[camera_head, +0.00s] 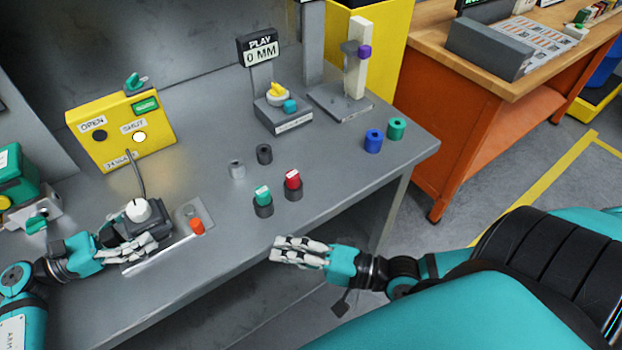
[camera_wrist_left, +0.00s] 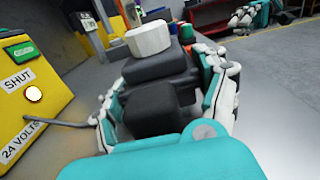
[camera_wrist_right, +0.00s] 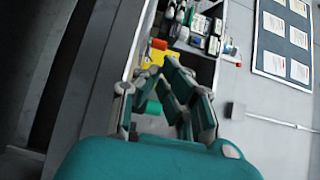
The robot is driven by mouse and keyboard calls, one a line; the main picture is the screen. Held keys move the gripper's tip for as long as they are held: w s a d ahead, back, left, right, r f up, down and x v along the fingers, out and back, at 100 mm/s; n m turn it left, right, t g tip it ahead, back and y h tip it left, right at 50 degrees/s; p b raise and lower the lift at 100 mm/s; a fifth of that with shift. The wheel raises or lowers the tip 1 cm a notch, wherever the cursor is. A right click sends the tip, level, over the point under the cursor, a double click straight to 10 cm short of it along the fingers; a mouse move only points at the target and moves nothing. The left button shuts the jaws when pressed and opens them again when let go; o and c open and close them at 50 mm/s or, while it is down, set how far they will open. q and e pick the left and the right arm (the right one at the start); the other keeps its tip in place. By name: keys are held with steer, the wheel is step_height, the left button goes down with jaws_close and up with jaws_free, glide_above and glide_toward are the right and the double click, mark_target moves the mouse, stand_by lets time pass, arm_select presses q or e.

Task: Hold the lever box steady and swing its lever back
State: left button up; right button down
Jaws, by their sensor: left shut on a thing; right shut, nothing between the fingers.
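The lever box is a dark box (camera_head: 127,229) with a white round knob (camera_head: 138,210) on top, near the bench's front left. The left wrist view shows the box (camera_wrist_left: 155,68) and its white knob (camera_wrist_left: 148,39) close up. My left gripper (camera_head: 145,245) is shut on the box, its fingers on either side of a dark block (camera_wrist_left: 150,108). An orange-red knob (camera_head: 197,227) stands just right of the box, by a grey plate; I cannot tell whether it is the lever's end. My right gripper (camera_head: 285,250) is shut and empty, off the bench's front edge, apart from the box.
A yellow panel (camera_head: 108,148) with its SHUT lamp lit stands behind the box, joined by a cable (camera_head: 136,172). Several coloured cylinders, including a red-topped one (camera_head: 292,182), stand right of the box. A gauge stand (camera_head: 283,112) is farther back.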

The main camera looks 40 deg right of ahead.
arm_select(q)
steer(key=shift+f, duration=0.25)
arm_select(e)
steer(key=v, duration=0.5)
steer(key=shift+s+a, duration=0.25)
steer(key=shift+a, duration=0.05)
arm_select(q)
steer(key=o, duration=1.8)
steer(key=shift+r, duration=0.1)
steer(key=shift+c, duration=0.2)
arm_select(e)
steer(key=shift+w, duration=0.1)
